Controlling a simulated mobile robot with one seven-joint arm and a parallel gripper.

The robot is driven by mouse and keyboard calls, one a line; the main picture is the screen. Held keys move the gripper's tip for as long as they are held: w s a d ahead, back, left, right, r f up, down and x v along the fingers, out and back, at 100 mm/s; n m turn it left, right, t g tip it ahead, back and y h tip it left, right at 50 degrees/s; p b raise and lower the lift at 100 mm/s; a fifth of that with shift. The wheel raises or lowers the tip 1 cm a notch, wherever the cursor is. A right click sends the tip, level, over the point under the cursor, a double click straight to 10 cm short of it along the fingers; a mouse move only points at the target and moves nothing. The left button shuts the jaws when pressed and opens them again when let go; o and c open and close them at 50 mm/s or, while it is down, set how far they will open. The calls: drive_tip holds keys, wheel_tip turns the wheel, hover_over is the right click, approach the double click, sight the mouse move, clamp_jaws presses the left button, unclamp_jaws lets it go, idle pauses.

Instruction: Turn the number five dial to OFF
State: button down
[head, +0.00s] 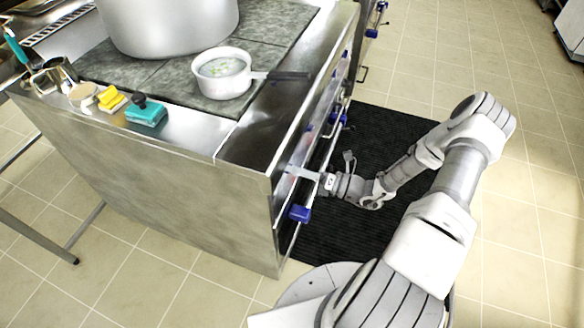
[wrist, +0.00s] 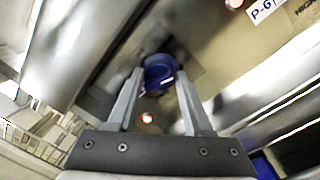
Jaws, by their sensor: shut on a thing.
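In the wrist view a round blue dial (wrist: 160,70) sits on the metal front panel. My gripper (wrist: 158,84) has one finger on each side of the dial and is shut on it. The dial's number and pointer direction cannot be read. In the head view my gripper (head: 318,181) is at the stove's front panel, and the dial between its fingers is hidden there. Another blue dial (head: 299,213) shows nearer me, below my gripper, and more blue dials (head: 338,118) show farther along the front.
A saucepan (head: 223,74) stands on the cooktop with its dark handle toward the front edge, beside a large stockpot (head: 170,22). A label reading P-6 (wrist: 262,10) is on the panel. A black mat (head: 375,140) lies on the tiled floor by the stove.

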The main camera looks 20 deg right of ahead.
drive_tip(key=n, duration=1.1)
drive_tip(key=n+g+h+p, duration=0.1)
drive_tip(key=n, duration=0.9)
drive_tip(key=shift+s+r+n, duration=0.1)
drive_tip(key=shift+r+n, duration=0.05)
drive_tip(key=shift+n, duration=0.25)
drive_tip(key=shift+c, duration=1.6)
unclamp_jaws()
drive_tip(key=p+v, duration=0.1)
drive_tip(key=v, duration=1.6)
drive_tip(key=shift+d, duration=0.2)
